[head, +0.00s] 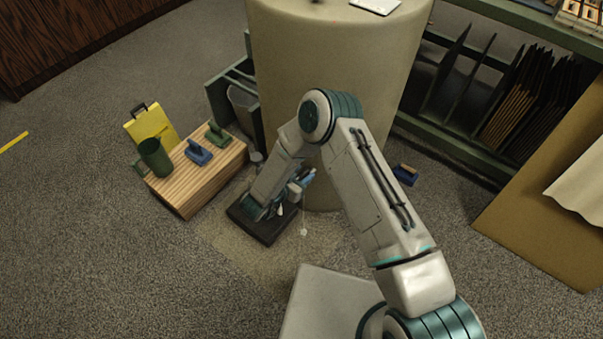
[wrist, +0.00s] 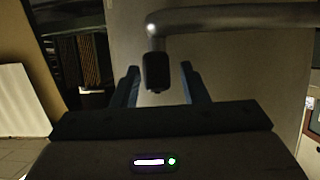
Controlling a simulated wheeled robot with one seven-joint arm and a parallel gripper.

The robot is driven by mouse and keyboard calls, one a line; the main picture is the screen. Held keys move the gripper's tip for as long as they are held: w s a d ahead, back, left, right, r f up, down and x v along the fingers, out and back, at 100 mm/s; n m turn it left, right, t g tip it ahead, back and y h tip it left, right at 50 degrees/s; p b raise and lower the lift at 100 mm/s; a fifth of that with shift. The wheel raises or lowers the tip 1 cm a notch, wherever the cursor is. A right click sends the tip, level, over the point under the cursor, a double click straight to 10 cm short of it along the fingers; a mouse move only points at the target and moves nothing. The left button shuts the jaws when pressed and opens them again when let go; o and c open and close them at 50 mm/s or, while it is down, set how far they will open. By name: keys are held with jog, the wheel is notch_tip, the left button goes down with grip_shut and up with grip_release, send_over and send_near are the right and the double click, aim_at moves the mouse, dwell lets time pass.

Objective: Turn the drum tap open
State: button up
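The large beige drum (head: 335,70) stands upright in the upper middle of the head view. My arm reaches down in front of its lower part, and my gripper (head: 305,181) is close to the drum's side. In the wrist view a grey metal bar (wrist: 235,17) comes in from the right, bends down and ends in a black tip (wrist: 157,72). It looks like part of the drum tap. My gripper (wrist: 162,86) is open, with one blue finger on each side of the black tip and visible gaps between. The tap is hidden in the head view.
A black tray (head: 262,229) lies on the floor beneath my arm. A slatted wooden crate (head: 190,190) at the left bears a green jug (head: 155,157) and blue and green tools. A blue brush-like tool (head: 405,174) lies right of the drum. Open carpet lies in front.

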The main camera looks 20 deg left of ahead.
jog(key=p+v, duration=0.3)
jog(key=v, duration=1)
jog(key=shift+s+r, duration=0.25)
jog(key=shift+s, duration=0.05)
